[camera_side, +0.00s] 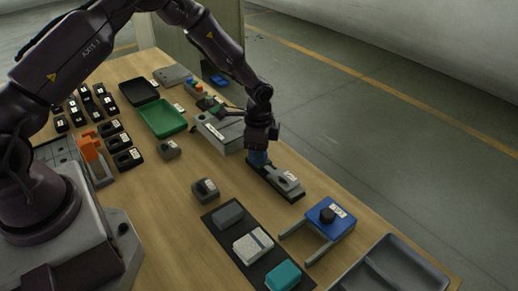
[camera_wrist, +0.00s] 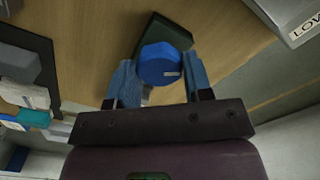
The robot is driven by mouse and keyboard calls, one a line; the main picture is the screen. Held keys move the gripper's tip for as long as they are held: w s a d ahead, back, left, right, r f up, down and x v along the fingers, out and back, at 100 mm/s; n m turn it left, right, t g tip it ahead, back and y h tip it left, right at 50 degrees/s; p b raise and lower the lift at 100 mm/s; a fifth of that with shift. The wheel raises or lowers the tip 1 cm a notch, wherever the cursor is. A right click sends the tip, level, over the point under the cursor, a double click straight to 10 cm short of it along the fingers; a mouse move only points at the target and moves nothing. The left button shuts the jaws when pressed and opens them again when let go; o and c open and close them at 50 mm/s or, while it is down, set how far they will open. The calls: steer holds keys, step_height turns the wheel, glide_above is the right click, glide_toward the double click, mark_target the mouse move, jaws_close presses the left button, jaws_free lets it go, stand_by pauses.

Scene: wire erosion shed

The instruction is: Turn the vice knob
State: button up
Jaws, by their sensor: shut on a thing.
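The vice (camera_side: 288,183) is a long dark base with a grey top part and a pale label, on the wooden bench near its right edge. My gripper (camera_side: 258,159) points down at the vice's far left end. In the wrist view, the vice knob (camera_wrist: 160,64) is a blue round piece with a short white mark, in front of a dark green block (camera_wrist: 172,28). My gripper's blue fingers (camera_wrist: 161,78) stand on either side of the knob, shut on it. In the side view the fingers hide the knob.
A grey box (camera_side: 222,132) stands close behind my gripper. A blue fixture (camera_side: 331,219) with a black knob and two rails lies in front, beside a grey tray (camera_side: 358,281). A black mat (camera_side: 215,216) holds several blocks. Bare wood lies left of the vice.

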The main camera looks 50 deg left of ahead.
stand_by(0.4)
steer(key=o, duration=0.9)
steer(key=shift+r, duration=0.1)
step_height(320, 180, up, 13)
steer(key=shift+f, duration=0.1)
